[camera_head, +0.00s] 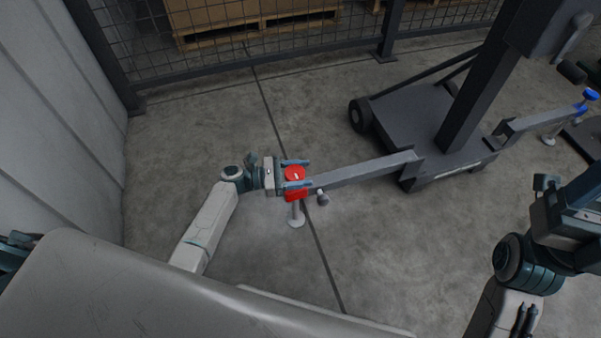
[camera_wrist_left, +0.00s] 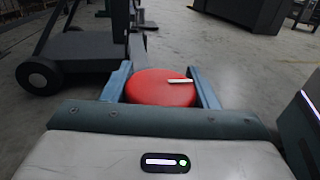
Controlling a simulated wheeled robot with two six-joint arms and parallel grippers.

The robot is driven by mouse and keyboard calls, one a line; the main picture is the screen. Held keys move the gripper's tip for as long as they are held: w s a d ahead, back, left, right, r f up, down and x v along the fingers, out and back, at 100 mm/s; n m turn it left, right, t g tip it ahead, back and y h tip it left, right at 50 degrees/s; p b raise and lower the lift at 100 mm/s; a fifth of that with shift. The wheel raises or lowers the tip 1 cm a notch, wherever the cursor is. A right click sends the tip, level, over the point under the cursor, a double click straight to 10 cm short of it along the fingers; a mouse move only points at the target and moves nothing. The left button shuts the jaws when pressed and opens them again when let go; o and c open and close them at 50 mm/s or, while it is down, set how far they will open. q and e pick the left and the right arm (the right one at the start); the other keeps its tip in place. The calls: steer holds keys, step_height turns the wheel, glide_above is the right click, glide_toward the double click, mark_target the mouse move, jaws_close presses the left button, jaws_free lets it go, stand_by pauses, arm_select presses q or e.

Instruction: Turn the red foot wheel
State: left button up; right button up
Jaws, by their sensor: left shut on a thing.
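The red foot wheel (camera_head: 294,173) sits at the end of a grey outrigger arm (camera_head: 365,171), above a round foot pad (camera_head: 296,221) on the floor. A red block shows just below the wheel. My left gripper (camera_head: 295,174) is shut on the wheel, one blue finger on each side. In the left wrist view the wheel (camera_wrist_left: 160,87) is a red disc with a white mark, between the two fingers (camera_wrist_left: 162,85). My right arm shows at the right edge; its fingertips are not clearly visible.
A dark wheeled base with a mast (camera_head: 468,85) stands right of the wheel. A blue foot wheel (camera_head: 590,94) is on another outrigger at far right. A mesh fence (camera_head: 300,30) with pallets behind runs along the back. A pale wall (camera_head: 60,110) is on the left.

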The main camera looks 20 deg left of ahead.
stand_by(0.3)
arm_select(q)
steer(key=o, duration=1)
steer(key=shift+c, duration=0.2)
steer(key=p+v, duration=0.2)
steer(key=v, duration=0.8)
steer(key=shift+s+a, duration=0.15)
steer(key=shift+a, duration=0.25)
